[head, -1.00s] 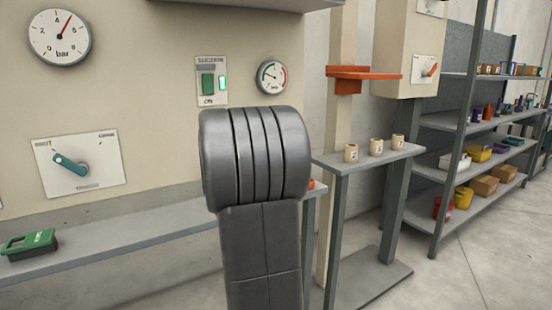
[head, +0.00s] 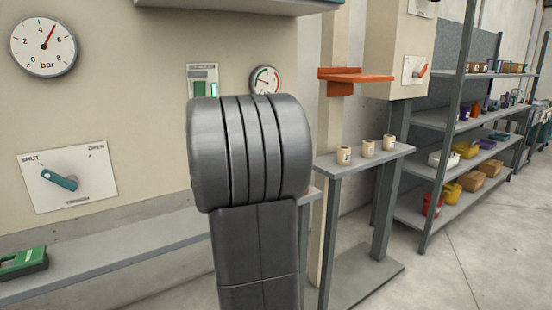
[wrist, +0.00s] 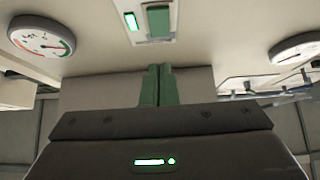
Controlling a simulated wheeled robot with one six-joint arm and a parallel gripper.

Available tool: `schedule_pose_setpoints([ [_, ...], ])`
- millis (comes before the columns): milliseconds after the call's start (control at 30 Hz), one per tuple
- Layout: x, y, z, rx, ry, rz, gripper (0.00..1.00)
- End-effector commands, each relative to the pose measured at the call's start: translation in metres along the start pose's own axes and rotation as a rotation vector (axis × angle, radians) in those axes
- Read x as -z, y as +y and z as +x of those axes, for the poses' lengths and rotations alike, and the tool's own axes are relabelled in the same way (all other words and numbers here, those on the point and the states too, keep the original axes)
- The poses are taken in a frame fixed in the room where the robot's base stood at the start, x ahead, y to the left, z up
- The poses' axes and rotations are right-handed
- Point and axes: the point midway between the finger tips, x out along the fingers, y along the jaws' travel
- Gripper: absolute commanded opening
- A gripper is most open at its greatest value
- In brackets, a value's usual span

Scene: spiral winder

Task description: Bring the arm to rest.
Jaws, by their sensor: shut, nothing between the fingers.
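My gripper (wrist: 159,72) shows in the wrist view as two green fingers lying against each other, shut and empty. They point toward the pale machine panel (wrist: 100,52). In the head view my dark grey arm stands upright in the middle and covers part of the panel; the gripper is hidden behind it. A green switch (head: 199,88) with a lit green lamp beside it sits just above the arm, its lower part covered. The switch (wrist: 158,20) also shows in the wrist view, beyond the fingertips, with a gap between.
A bar gauge (head: 43,45) and a shut/open lever plate (head: 90,188) are on the panel at left. A green device (head: 22,262) lies on the ledge (head: 130,250). Three cups stand on a stand (head: 330,162) at right, under an orange bracket (head: 355,76). Shelving stands farther right.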

Motion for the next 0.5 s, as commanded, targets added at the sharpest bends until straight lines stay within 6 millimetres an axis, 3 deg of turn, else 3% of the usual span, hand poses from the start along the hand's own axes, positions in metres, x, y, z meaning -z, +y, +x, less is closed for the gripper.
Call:
schedule_pose_setpoints([
  [133,-0.0009,0.0004,-0.0142,-0.001,-0.001,0.000,0.00],
  [500,-0.0001,0.0000,-0.0142,0.000,0.000,0.000,0.00],
])
